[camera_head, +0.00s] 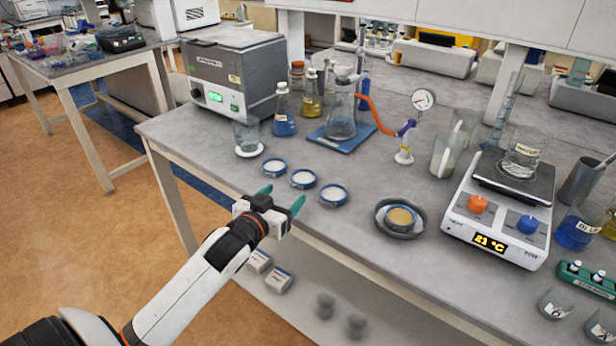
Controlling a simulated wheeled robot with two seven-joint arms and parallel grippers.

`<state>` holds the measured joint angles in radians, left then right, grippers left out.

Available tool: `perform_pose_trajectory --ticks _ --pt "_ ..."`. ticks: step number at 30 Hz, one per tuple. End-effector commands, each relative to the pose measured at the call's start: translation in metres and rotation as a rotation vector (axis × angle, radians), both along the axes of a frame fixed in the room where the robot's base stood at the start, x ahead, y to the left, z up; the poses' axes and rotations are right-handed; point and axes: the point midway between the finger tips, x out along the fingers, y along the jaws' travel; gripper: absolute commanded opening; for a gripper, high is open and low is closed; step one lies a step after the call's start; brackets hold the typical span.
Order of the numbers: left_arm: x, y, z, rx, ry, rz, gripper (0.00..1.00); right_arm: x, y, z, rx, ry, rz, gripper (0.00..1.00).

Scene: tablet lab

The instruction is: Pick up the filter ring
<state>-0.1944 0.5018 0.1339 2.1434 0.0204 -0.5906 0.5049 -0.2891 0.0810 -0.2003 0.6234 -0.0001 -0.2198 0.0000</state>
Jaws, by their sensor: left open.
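Three small round rings with blue rims and white discs stand in a slanting row near the front edge of the bench: a left ring (274,167), a middle ring (303,179) and a right ring (333,195). Another blue-rimmed ring with a tan disc (401,217) sits in a grey dish (388,231) further right. I cannot tell which one is the filter ring. My left gripper (281,198) is open and empty, with green fingertips pointing toward the row. It appears in front of the left and middle rings, apart from them. My right gripper is not in view.
A glass beaker (246,138) stands behind the left ring. A hotplate (498,215) stands at right. Bare bench lies between the row and grey dish.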

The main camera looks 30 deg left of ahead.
Motion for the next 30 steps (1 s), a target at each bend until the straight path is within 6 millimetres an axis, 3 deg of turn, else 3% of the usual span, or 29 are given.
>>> perform_pose_trajectory --ticks 6,14,21,30 --pt "0.038 0.005 -0.005 0.001 -0.001 0.002 0.70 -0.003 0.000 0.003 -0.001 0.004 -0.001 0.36" --pt "0.058 0.007 -0.009 0.002 -0.001 0.001 0.70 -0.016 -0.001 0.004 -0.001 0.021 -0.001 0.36" --pt "0.092 0.011 -0.017 0.000 0.000 0.001 0.70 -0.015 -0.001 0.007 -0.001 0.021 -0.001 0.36" --pt "0.101 0.012 -0.019 0.001 0.000 0.000 0.70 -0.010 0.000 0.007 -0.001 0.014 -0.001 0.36"
